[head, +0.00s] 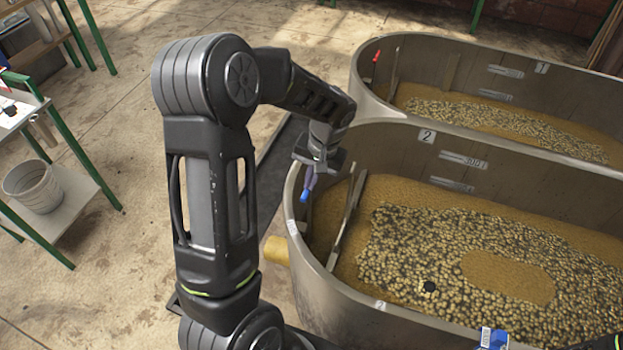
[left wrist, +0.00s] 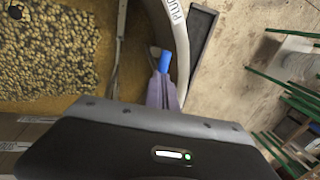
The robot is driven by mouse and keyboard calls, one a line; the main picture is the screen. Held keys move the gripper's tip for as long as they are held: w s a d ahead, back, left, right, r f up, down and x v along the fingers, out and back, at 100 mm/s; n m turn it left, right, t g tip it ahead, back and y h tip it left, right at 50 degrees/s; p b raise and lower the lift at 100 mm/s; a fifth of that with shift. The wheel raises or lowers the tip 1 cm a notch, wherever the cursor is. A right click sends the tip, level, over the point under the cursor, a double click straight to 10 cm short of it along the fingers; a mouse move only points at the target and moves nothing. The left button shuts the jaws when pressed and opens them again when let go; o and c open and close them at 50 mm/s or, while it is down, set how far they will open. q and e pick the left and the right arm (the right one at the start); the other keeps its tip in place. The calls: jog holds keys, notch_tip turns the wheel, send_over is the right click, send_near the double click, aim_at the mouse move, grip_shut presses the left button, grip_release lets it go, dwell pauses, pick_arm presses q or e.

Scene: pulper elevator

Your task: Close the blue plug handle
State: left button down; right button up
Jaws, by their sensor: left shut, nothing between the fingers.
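The blue plug handle (head: 304,196) is at the left end of the tank marked 2, just inside its rim. In the left wrist view the handle (left wrist: 165,62) shows as a short blue cylinder beside the curved tank rim. My left gripper (head: 310,181) points down over that rim, right at the handle. Its fingers (left wrist: 162,88) are shut with nothing between them, and their tips appear close to or against the handle. I cannot tell whether they touch. The lower part of the plug is hidden.
Tank 2 (head: 330,278) holds many pale beans in brown liquid. A second tank (head: 440,52), marked 1, stands behind it with a red handle (head: 376,56). A bucket (head: 33,186) stands on a green-legged table at left. The floor between is mostly clear.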

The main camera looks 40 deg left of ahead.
pick_arm(q)
notch_tip(320, 180, down, 9)
jog(key=b, duration=0.6)
jog(key=shift+r+b, duration=0.1)
jog(key=shift+b, duration=0.3)
jog(key=shift+s+d, duration=0.1)
jog(key=shift+s, duration=0.1)
pick_arm(e)
notch_tip(320, 180, down, 7)
jog(key=shift+d, duration=0.1)
pick_arm(q)
jog(key=p, duration=0.4)
send_near(309, 209)
notch_tip(309, 209, up, 8)
jog(key=d+b, duration=0.1)
jog(key=shift+w+d, duration=0.3)
jog(key=shift+d, duration=0.1)
pick_arm(e)
jog(key=v, duration=0.2)
jog(key=shift+s+d+r, duration=0.15)
jog(key=shift+s+r, duration=0.1)
pick_arm(q)
jog(key=shift+r, duration=0.25)
pick_arm(e)
jog(key=shift+r, duration=0.15)
